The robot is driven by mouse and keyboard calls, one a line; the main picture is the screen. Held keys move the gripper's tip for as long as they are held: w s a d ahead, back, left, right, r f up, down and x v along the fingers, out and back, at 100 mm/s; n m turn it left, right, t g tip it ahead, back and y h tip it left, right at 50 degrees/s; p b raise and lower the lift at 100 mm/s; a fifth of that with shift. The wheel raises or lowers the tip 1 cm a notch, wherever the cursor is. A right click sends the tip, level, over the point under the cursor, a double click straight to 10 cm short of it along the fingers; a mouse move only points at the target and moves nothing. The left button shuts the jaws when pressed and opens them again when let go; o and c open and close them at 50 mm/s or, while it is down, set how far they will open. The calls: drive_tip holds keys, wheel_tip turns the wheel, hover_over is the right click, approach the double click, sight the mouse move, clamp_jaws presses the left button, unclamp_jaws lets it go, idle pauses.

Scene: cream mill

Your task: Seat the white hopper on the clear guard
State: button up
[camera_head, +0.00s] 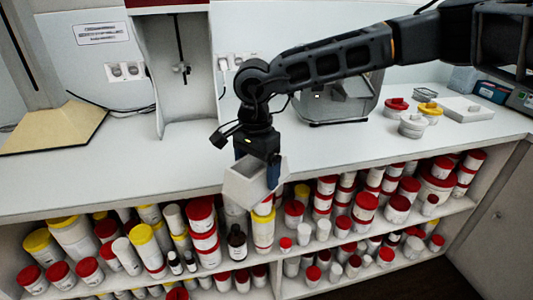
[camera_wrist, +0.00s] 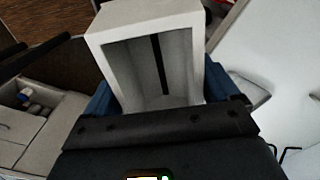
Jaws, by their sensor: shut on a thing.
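My gripper (camera_head: 262,168) is shut on the white hopper (camera_head: 246,188), an angular open box. It holds the hopper tilted, in front of the counter's front edge and above the shelf of jars. In the wrist view the hopper (camera_wrist: 148,20) shows its hollow inside, with a dark slot-like strip, between the blue fingers (camera_wrist: 160,100). A clear, dark-edged box-shaped cover (camera_head: 345,98), which looks like the clear guard, stands on the counter behind my arm. My arm hides part of it. The hopper is well apart from it.
The white counter (camera_head: 170,165) is clear in its middle. A tall white stand (camera_head: 186,95) is at the back, with a tan board (camera_head: 55,128) to its left. Lidded jars (camera_head: 413,125) and a white block (camera_head: 464,108) lie at right. Shelves below hold many jars.

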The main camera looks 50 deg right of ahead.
drive_tip(key=s+a+f+n, duration=0.1)
drive_tip(key=a+f+n, duration=1.2)
drive_tip(key=a+n, duration=0.4)
drive_tip(key=shift+s+a+n, duration=0.2)
drive_tip(key=shift+s+n, duration=0.1)
drive_tip(key=shift+n, duration=0.2)
